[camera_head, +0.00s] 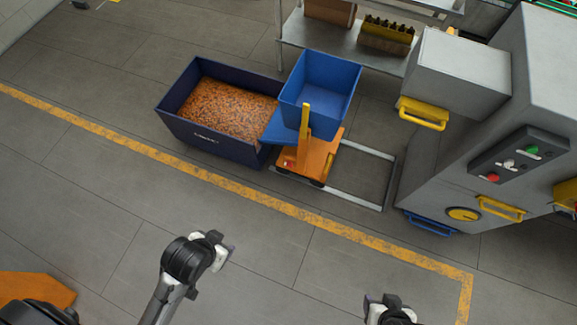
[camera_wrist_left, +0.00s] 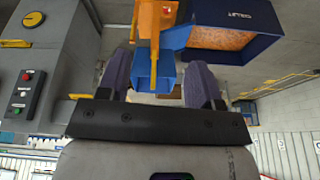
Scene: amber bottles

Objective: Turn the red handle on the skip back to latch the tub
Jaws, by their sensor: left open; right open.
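The skip has an orange base (camera_head: 318,160) with an upright yellow post (camera_head: 305,122) and a blue tub (camera_head: 321,82) on top. The tub looks empty; I cannot tell if it is latched. A small red part (camera_head: 289,163), perhaps the handle, shows low on the orange base; its exact position is unclear. In the left wrist view, which is upside down, the tub (camera_wrist_left: 152,78) lies beyond my left gripper (camera_wrist_left: 160,88). That gripper is open and empty, well apart from the skip. My right gripper (camera_head: 390,310) is open at the bottom edge, far from the skip.
A dark blue bin (camera_head: 222,146) of orange-brown bits stands left of the skip. A grey floor frame (camera_head: 358,197) lies right of it. A grey machine (camera_head: 470,165) with yellow handles stands farther right, a shelf (camera_head: 345,42) behind. Floor in front, around the yellow line, is clear.

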